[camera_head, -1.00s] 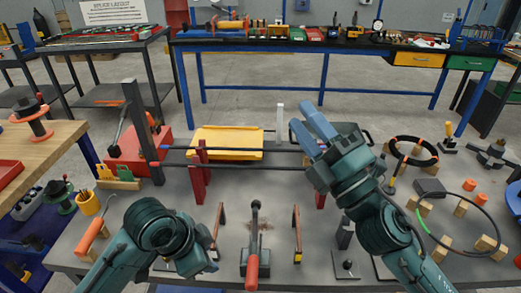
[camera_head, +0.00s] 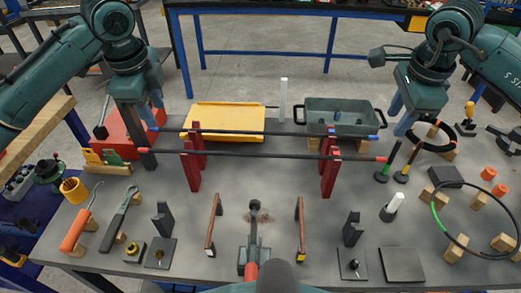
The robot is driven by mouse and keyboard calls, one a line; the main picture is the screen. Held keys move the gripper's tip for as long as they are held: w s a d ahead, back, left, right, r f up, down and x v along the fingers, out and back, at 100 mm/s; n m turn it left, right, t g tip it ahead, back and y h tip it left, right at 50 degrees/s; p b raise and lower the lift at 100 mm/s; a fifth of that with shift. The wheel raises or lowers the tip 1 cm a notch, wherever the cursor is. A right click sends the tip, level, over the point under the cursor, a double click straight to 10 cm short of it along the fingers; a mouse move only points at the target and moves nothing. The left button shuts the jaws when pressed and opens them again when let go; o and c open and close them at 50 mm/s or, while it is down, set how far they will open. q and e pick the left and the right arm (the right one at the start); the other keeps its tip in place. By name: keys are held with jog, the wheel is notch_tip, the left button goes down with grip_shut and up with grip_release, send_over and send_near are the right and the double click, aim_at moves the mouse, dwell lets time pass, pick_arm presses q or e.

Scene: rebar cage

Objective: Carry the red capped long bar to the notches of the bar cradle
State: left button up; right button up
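The red capped long bar (camera_head: 260,154) is a dark rod with a red cap at its right end. It lies level across two red uprights (camera_head: 193,172) (camera_head: 330,177), nearer me than a parallel blue capped bar (camera_head: 290,134). Two dark notched blocks (camera_head: 162,217) (camera_head: 352,229) stand on plates nearer the front; I cannot tell whether these or the red uprights are the bar cradle. My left gripper (camera_head: 152,109) points down near the bars' left ends, fingers apart. My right gripper (camera_head: 401,115) points down to the right of the bars' right ends, fingers apart and empty.
A yellow tray (camera_head: 220,105) and a grey-green bin (camera_head: 342,104) stand behind the bars. A clamp tool (camera_head: 253,240) lies front centre between two brown-topped stands (camera_head: 212,225) (camera_head: 299,228). A cable ring (camera_head: 437,231) and wooden blocks fill the right.

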aim_at(174, 152)
jog(key=shift+s, duration=0.1)
